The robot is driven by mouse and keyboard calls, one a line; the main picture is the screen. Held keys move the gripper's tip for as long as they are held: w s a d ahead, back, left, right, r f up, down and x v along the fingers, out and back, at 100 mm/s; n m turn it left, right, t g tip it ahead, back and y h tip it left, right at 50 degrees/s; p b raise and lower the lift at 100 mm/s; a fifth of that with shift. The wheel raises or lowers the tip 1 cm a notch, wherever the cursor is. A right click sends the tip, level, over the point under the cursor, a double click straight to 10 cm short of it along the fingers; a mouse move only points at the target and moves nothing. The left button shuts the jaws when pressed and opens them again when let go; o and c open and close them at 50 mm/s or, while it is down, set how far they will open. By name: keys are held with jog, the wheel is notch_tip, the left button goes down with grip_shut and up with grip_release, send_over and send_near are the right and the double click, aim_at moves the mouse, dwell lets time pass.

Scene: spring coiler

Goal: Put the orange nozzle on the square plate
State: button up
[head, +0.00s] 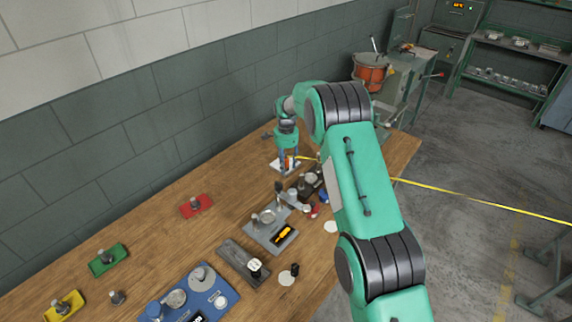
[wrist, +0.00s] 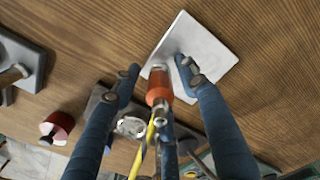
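The orange nozzle (wrist: 158,88) is between my gripper's fingers in the wrist view, with its pale end overlapping the near corner of the square plate. The square plate (wrist: 205,52) is pale grey and lies flat on the wooden table. In the head view the plate (head: 276,165) is at the foot of my gripper (head: 289,170), with the nozzle (head: 290,161) partly hidden by the fingers. My gripper (wrist: 158,68) is open, with gaps on both sides of the nozzle. I cannot tell whether the nozzle touches the plate.
A yellow line (head: 480,200) runs from near the nozzle to the right. A row of fixtures and small parts, including a grey tray (head: 262,236), stands nearby. A red plate (head: 196,207) lies to the left. The table beyond the square plate looks clear.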

aim_at(286, 158)
notch_tip(286, 158, up, 12)
jog(key=shift+r+p, duration=0.15)
jog(key=shift+p, duration=0.75)
dwell(0.5)
